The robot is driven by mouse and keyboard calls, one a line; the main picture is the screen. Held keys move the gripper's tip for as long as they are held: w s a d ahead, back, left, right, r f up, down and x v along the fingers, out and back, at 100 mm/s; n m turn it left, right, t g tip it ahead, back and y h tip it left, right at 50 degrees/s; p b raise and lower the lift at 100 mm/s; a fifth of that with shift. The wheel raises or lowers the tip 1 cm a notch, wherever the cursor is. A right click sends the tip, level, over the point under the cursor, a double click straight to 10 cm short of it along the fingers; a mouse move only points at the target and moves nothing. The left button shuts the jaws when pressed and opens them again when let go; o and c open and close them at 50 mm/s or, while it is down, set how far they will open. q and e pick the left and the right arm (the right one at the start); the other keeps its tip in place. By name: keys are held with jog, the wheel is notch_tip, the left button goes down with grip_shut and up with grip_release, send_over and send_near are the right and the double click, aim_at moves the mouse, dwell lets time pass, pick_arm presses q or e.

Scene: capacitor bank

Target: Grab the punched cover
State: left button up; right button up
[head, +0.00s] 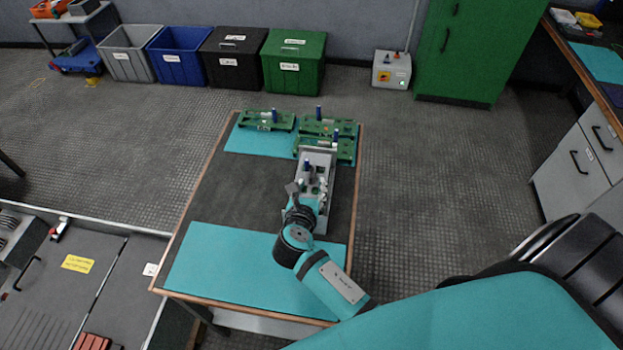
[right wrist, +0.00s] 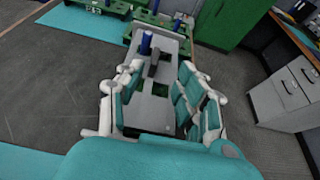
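A long grey piece with square cut-outs, which looks like the punched cover (right wrist: 152,112), lies under my right gripper (right wrist: 162,95) in the right wrist view. One finger is on each side of it, apart. Whether either finger touches it I cannot tell. A blue cylinder (right wrist: 146,42) and a dark upright part (right wrist: 153,66) stand at its far end. In the head view the grey piece (head: 321,160) lies on the right of the table, its near part hidden by my right gripper (head: 308,193). My left gripper is not in view.
Green boards (head: 266,121) with blue cylinders stand at the table's far end, close beyond the grey piece. The dark middle of the table (head: 240,190) and the near teal mat (head: 220,270) are clear. Bins (head: 293,62) and a green cabinet (head: 465,50) stand behind.

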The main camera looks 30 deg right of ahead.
aim_at(311, 174)
jog(key=shift+w+d, duration=0.15)
jog(key=shift+w, duration=0.25)
jog(key=x, duration=0.4)
jog(key=shift+w+f, duration=0.15)
jog(key=shift+w, duration=0.25)
grip_shut()
